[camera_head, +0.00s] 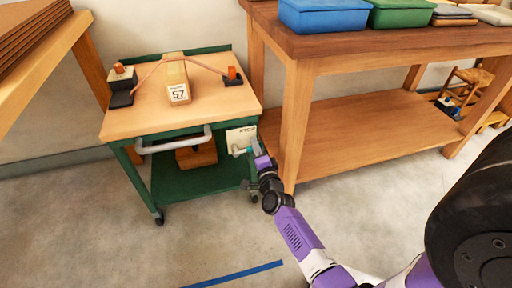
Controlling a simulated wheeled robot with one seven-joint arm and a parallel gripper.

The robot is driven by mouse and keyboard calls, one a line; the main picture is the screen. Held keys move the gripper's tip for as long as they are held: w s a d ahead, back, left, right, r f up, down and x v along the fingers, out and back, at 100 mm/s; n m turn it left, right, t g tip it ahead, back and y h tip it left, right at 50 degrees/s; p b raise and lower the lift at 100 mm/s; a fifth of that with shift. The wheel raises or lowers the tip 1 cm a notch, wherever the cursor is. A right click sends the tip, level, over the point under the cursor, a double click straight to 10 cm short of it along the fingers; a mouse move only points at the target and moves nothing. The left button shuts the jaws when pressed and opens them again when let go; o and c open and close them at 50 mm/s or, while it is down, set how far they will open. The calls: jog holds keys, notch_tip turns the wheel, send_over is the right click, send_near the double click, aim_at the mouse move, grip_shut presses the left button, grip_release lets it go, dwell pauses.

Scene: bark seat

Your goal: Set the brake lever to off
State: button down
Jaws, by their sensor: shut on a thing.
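The brake lever is on a pale plate (241,137) with lettering, fixed to the front right of a green cart (135,165). The lettering is too small to read surely. A small teal piece, seemingly the lever (238,151), shows at the lower part of the plate. My gripper (250,149) reaches the plate from the lower right and is shut on the lever. The fingers hide most of the lever, so its exact setting is unclear.
The cart's wooden top (145,119) holds a block marked 57 (178,92) under a strap. A grey handle (174,140) crosses its front. A wooden workbench (300,120) stands close on the right. Floor in front is clear, with a blue tape line (236,274).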

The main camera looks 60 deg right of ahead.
jog(key=shift+s+f, duration=0.1)
jog(key=shift+f, duration=0.1)
dwell(0.3)
jog(key=c, duration=1.3)
grip_release()
jog(key=shift+r, duration=0.1)
jog(key=shift+s+a, duration=0.2)
jog(key=shift+a, duration=0.1)
jog(key=p+v, duration=0.2)
jog(key=v, duration=0.5)
jog(key=shift+d, duration=0.1)
